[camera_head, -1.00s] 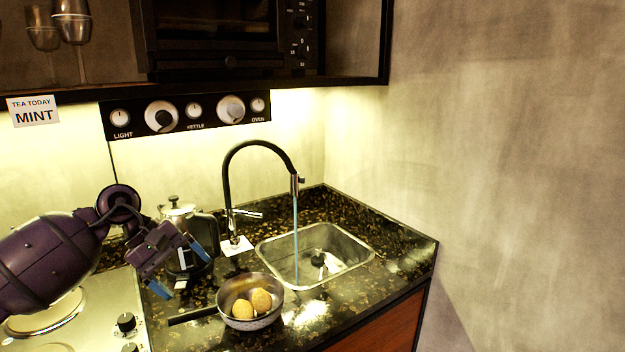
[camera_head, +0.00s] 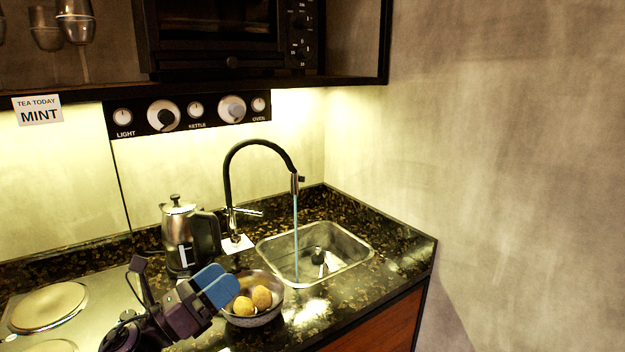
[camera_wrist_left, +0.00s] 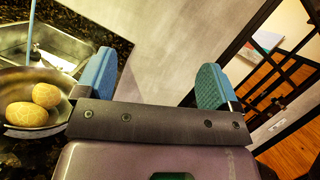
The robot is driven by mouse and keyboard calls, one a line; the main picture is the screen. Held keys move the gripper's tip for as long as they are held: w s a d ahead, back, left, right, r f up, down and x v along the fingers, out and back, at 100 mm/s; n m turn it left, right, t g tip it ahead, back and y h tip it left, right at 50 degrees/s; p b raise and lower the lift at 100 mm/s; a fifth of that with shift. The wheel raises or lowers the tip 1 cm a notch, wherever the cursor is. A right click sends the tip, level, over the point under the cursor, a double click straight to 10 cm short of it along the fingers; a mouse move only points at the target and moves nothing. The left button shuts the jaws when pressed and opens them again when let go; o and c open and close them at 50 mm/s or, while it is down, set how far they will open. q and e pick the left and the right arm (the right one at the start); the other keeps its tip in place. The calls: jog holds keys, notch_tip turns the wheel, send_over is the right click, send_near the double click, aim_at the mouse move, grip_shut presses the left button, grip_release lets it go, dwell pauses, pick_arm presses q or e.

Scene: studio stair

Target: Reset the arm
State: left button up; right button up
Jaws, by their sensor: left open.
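My left gripper (camera_head: 212,288) is low at the front of the counter, just left of the bowl and overlapping its left edge in the head view. Its blue fingertips also show in the left wrist view (camera_wrist_left: 155,85), set wide apart with nothing between them. The purple arm comes up from the bottom left. My right gripper does not show in either view.
A metal bowl (camera_head: 257,319) holds two round yellow items. Behind it are a sink (camera_head: 345,275) with running water, a black tap (camera_head: 228,175) and a metal kettle (camera_head: 176,236). A hob (camera_head: 85,290) lies left. A shelf (camera_head: 350,84) overhangs the back.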

pick_arm(q)
jog(key=s+a+f+n+t+y, duration=0.1)
jog(key=s+a+f+n+y, duration=0.4)
jog(key=n+y, duration=0.65)
jog(key=s+a+f+n+t+y, duration=0.1)
jog(key=s+a+f+n+y, duration=0.4)
jog(key=n, duration=1.2)
jog(key=s+a+f+n+g, duration=0.1)
jog(key=s+f+n+g, duration=0.55)
jog(key=s, duration=0.35)
jog(key=s+a+f+n+g, duration=0.1)
jog(key=s+f+n+g, duration=0.55)
jog(key=s, duration=0.35)
jog(key=w+f+m+t, duration=0.1)
jog(key=w+f+t, duration=0.6)
jog(key=f, duration=0.3)
jog(key=shift+w+d+f+t, duration=0.15)
jog(key=shift+w+f+t, duration=0.2)
jog(key=shift+t, duration=0.25)
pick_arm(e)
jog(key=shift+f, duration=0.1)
pick_arm(q)
jog(key=shift+m, duration=0.25)
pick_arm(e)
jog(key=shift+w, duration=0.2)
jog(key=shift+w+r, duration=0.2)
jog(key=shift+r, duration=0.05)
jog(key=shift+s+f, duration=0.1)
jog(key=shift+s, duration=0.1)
